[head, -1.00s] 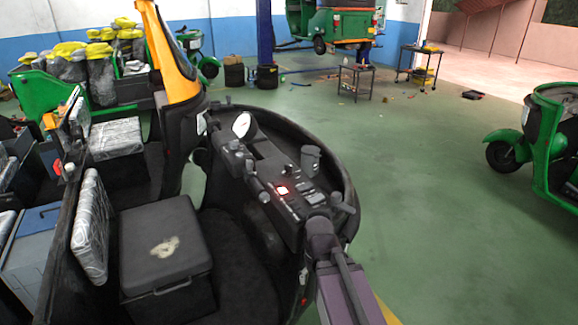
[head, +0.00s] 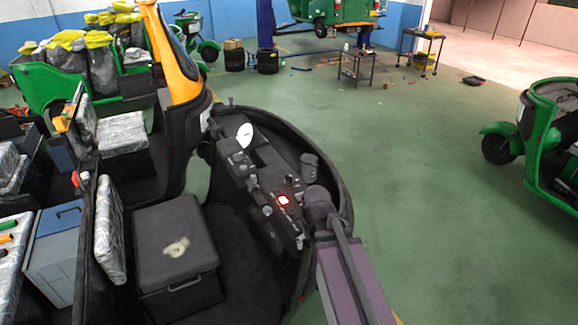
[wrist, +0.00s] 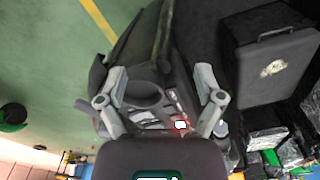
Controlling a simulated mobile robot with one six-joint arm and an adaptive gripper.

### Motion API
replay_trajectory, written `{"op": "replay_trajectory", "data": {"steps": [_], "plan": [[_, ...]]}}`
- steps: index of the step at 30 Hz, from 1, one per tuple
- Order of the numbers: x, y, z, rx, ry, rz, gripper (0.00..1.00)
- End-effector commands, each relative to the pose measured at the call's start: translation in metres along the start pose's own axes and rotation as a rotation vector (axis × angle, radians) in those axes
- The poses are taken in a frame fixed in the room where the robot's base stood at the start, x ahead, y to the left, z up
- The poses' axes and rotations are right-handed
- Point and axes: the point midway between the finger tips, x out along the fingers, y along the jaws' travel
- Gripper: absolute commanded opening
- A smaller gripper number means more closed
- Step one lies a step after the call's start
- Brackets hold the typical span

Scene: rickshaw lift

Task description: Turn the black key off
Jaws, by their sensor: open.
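The rickshaw's black dashboard (head: 262,180) carries several knobs and a lit red switch (head: 283,199). The red switch also shows in the wrist view (wrist: 181,125), close to the right finger. My gripper (wrist: 161,76) is open, with its two grey fingers spread over the dashboard and nothing visible between the tips. In the head view my purple arm reaches in from the lower right, its end over the near end of the panel, and hides part of it. I cannot make out the black key for certain among the dark controls.
A grey cup-like part (head: 309,167) stands on the dashboard beside my arm. A black box (head: 176,250) sits on the rickshaw floor to the left. A green rickshaw (head: 545,140) stands at the right. The green floor between is clear.

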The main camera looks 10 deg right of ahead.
Motion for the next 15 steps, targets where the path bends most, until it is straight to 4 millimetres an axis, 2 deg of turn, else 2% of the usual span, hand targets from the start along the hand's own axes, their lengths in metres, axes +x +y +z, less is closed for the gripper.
{"op": "replay_trajectory", "data": {"steps": [1, 5, 8, 10, 15], "plan": [[-0.019, 0.000, -0.009, 0.006, 0.002, 0.000, 0.86], [-0.038, -0.001, -0.029, 0.029, 0.006, 0.000, 0.86], [-0.051, -0.002, -0.052, 0.060, 0.007, -0.001, 0.86], [-0.059, -0.002, -0.077, 0.095, 0.007, -0.001, 0.86], [-0.063, -0.003, -0.136, 0.191, 0.001, 0.000, 0.86]]}}
